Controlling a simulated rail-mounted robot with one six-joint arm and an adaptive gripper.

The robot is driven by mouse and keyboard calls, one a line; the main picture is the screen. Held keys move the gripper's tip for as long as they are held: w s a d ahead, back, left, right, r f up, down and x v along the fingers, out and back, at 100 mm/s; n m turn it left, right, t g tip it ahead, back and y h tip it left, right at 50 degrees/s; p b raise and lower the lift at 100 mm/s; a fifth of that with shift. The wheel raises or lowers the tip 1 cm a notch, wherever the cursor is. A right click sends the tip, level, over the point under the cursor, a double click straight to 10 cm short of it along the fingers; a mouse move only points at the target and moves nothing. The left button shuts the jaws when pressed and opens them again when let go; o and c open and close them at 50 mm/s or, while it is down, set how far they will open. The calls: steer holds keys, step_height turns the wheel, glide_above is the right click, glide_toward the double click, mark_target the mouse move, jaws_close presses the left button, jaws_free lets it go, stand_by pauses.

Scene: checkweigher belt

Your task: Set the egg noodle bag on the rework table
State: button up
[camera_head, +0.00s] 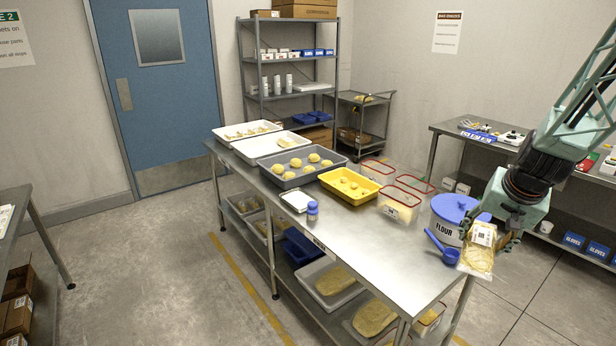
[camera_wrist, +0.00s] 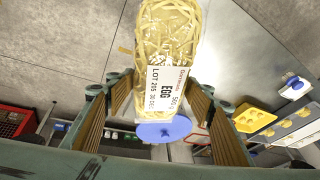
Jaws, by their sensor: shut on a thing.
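The egg noodle bag (camera_head: 479,254) is a clear bag of yellow noodles with a white label. In the wrist view the bag (camera_wrist: 168,30) stretches away from my gripper, and its label reads EGG and 500 g. My gripper (camera_head: 497,238) is shut on the label end of the bag; the fingers stand either side of it in the wrist view (camera_wrist: 164,98). In the head view the bag hangs by the near right corner of the long steel table (camera_head: 370,270), beside the blue scoop. I cannot tell its height above the floor, nor which table is the rework table.
A flour tub (camera_head: 446,218) with a blue lid and a blue scoop (camera_head: 442,247) stand near the bag. Red-rimmed boxes (camera_head: 399,204), a yellow tray (camera_head: 349,186) and other trays fill the far part. The table's near part is bare. Another bench (camera_head: 440,128) stands right.

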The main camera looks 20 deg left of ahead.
mark_target(468, 245)
steer(key=shift+w+a+f+n+y+b, duration=0.1)
steer(key=shift+a+f+n+y+b, duration=0.3)
steer(key=shift+a+f+n, duration=0.9)
steer(key=a+f+n+g+y+b, duration=0.1)
steer(key=a+f+n, duration=0.2)
steer(key=a, duration=0.4)
steer(key=a+f+n+g+y+b, duration=0.1)
steer(key=a+f+n, duration=0.3)
steer(key=a+f, duration=0.1)
steer(key=a+f+n+g+y+b, duration=0.1)
steer(key=a+f+n, duration=0.3)
steer(key=a, duration=0.4)
steer(key=shift+s+a+f+g, duration=0.25)
steer(key=shift+s+a+g, duration=0.05)
steer(key=shift+a+g, duration=0.1)
steer(key=w+a, duration=0.1)
steer(key=w, duration=0.4)
steer(key=w+a+f, duration=0.1)
steer(key=w, duration=0.4)
steer(key=w+a, duration=0.1)
steer(key=w, duration=0.4)
steer(key=shift+w+a+f, duration=0.25)
steer(key=shift+a, duration=0.1)
steer(key=shift+f, duration=0.1)
steer(key=shift+f, duration=1.65)
steer(key=shift+f+b, duration=0.1)
steer(key=shift+b, duration=0.3)
